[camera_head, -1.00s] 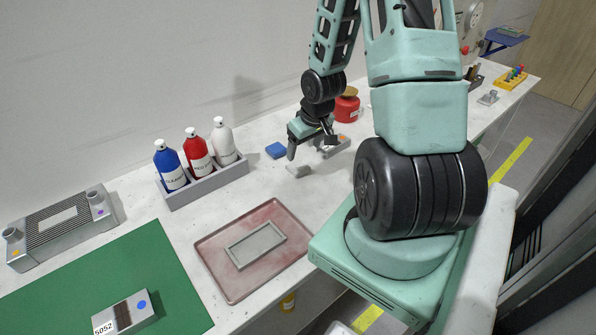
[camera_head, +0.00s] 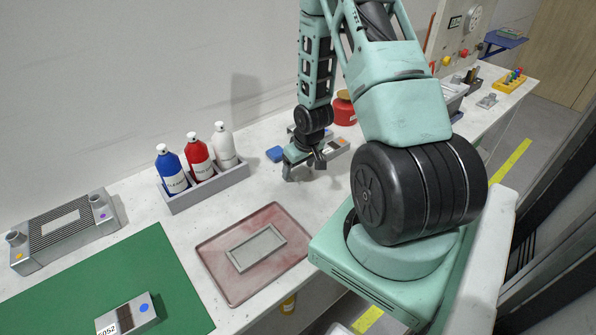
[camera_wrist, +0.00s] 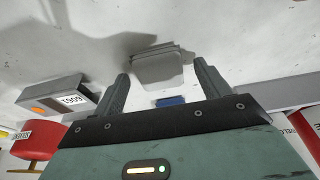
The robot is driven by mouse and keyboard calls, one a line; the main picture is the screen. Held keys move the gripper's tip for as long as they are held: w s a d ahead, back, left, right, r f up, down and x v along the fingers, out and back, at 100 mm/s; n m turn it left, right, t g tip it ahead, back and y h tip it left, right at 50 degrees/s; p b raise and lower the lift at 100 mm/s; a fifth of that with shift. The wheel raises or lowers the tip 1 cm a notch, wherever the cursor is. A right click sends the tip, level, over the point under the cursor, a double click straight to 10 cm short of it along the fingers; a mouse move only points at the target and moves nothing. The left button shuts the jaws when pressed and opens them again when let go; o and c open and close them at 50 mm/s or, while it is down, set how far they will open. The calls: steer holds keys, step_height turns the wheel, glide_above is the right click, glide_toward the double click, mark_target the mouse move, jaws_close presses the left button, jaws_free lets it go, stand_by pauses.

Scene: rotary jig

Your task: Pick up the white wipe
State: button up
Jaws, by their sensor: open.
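In the head view my gripper (camera_head: 304,171) is low over the worktop and hides the wipe.
A blue pad (camera_head: 274,154) lies close behind my gripper. A grey labelled box (camera_wrist: 58,95) and a red can (camera_head: 344,110) stand nearby. The bottle rack (camera_head: 207,188) is to the left. A reddish tray (camera_head: 215,260) lies in front.

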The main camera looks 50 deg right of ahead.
mark_target(299, 170)
steer(key=c, duration=1)
steer(key=shift+c, duration=0.2)
steer(key=shift+r, duration=0.15)
step_height(299, 170, up, 10)
steer(key=o, duration=0.3)
steer(key=shift+c, duration=1.1)
steer(key=shift+a+f, duration=0.1)
steer(key=shift+f, duration=0.1)
